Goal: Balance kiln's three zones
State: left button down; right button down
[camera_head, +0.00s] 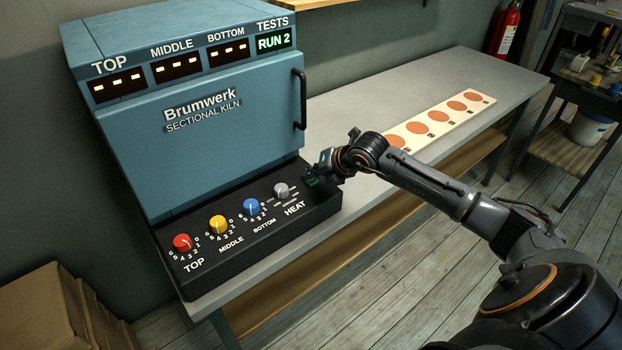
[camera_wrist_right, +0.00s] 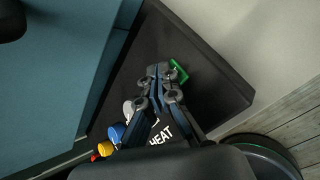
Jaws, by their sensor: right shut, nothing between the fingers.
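The blue kiln (camera_head: 190,120) has its door shut. Its top display (camera_head: 117,86), middle display (camera_head: 178,68) and bottom display (camera_head: 229,52) show only dashes. My right gripper (camera_head: 319,170) is shut and empty at a green button (camera_head: 312,183), partly hidden; the wrist view shows the fingertips beside the green (camera_wrist_right: 179,70); contact is unclear.
A pale board (camera_head: 447,112) with several orange discs lies on the grey bench (camera_head: 400,90) to the right. The kiln's black handle (camera_head: 299,100) stands out above the panel's right end. Cardboard boxes (camera_head: 45,310) stand at lower left.

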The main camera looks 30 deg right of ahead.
aim_at(313, 181)
jog(key=shift+r, duration=0.5)
jog(key=shift+r+p, duration=1.5)
jog(key=shift+r, duration=1)
